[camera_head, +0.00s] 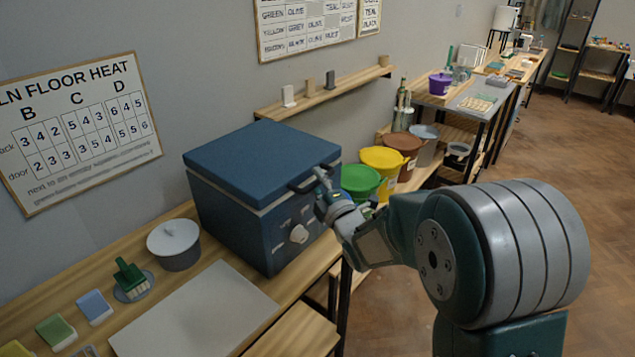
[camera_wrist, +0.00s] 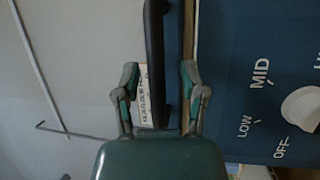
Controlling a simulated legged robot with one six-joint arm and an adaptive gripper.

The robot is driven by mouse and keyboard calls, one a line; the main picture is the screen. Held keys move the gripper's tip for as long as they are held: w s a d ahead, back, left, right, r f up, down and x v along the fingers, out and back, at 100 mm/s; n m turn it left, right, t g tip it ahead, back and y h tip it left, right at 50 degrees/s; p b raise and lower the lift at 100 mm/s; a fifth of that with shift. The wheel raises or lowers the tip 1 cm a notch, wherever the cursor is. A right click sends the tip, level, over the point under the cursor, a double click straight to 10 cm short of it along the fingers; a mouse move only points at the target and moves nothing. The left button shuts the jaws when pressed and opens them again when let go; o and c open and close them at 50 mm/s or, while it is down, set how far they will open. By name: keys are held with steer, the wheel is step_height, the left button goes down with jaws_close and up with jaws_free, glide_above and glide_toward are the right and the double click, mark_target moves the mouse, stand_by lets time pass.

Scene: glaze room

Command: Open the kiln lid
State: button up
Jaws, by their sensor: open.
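The kiln is a dark blue box (camera_head: 256,228) on the wooden bench, with a flat blue lid (camera_head: 262,158) lying closed on top. A dark bar handle (camera_head: 305,184) sticks out from the lid's front edge. My gripper (camera_head: 322,196) is at the handle, in front of the kiln. In the wrist view, my open gripper (camera_wrist: 160,76) has one finger on each side of the black handle (camera_wrist: 154,50), with gaps showing. The kiln's white knob (camera_head: 299,234) also shows in the wrist view (camera_wrist: 302,108), beside the words LOW, MID and OFF. My arm hides part of the handle area in the head view.
A lidded grey pot (camera_head: 174,246), a green brush (camera_head: 130,276) and a pale board (camera_head: 195,312) lie left of and before the kiln. Green (camera_head: 360,180), yellow (camera_head: 384,168) and brown (camera_head: 403,145) buckets stand to its right. A wall shelf (camera_head: 325,94) runs behind the kiln.

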jaws_close()
steer(key=shift+r, duration=0.1)
